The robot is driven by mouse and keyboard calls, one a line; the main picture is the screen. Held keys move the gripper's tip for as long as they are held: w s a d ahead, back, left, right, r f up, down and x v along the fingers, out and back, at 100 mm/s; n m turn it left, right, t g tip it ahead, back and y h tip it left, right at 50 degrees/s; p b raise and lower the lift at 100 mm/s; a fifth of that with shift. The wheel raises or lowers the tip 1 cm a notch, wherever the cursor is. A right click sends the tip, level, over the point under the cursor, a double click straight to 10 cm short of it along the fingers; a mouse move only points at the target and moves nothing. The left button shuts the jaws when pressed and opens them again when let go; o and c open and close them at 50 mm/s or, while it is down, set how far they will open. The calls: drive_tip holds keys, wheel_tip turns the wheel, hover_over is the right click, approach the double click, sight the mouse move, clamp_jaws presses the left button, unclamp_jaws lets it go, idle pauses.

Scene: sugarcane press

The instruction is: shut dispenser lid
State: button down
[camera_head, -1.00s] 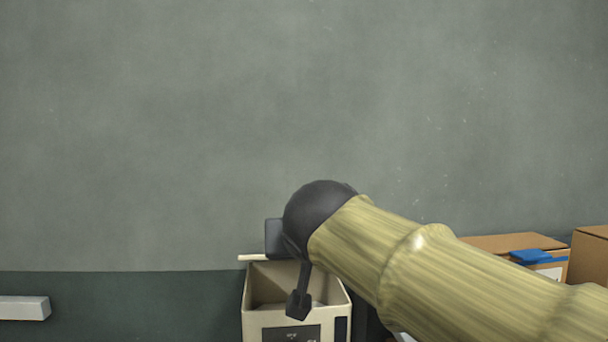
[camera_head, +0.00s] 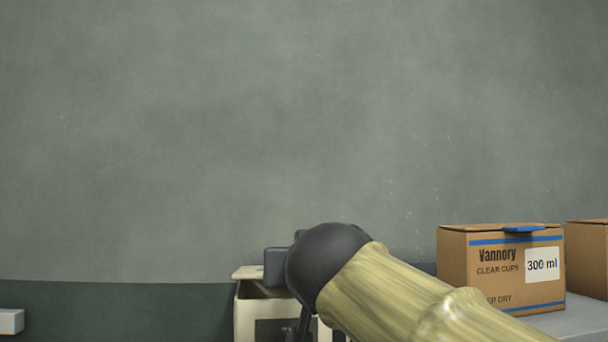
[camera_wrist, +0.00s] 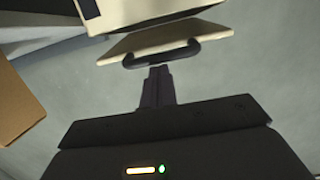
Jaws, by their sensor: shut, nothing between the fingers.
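The cream dispenser (camera_head: 244,318) stands at the bottom of the head view, left of my arm and partly covered by it. Its cream lid (camera_head: 250,272) shows as a slanted flap over the top, with a dark gap beneath it. In the wrist view the lid (camera_wrist: 160,40) is a pale plate with a dark curved handle (camera_wrist: 165,55), apart from the dispenser body (camera_wrist: 140,12) along most of its edge. My gripper (camera_wrist: 158,72) is shut and empty, its fingertips close to the handle. I cannot tell whether they touch. In the head view my arm hides the lid's right part.
A cardboard carton of clear cups (camera_head: 490,270) stands on a grey surface (camera_head: 575,322) at right, with a second carton (camera_head: 588,260) beside it. A plain wall (camera_head: 300,120) rises behind. A pale block (camera_head: 10,321) shows at far left.

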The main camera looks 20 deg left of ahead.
drive_tip(key=shift+t+y, duration=0.4)
drive_tip(key=shift+t, duration=0.3)
drive_tip(key=shift+s+d+f+b, duration=0.15)
drive_tip(key=shift+f+b, duration=1)
drive_tip(key=shift+b, duration=1.05)
drive_tip(key=shift+s+f+b, duration=0.1)
drive_tip(key=shift+f+b, duration=1)
drive_tip(key=shift+b, duration=1.1)
drive_tip(key=shift+f+b, duration=0.2)
drive_tip(key=shift+b, duration=0.1)
drive_tip(key=shift+r, duration=0.1)
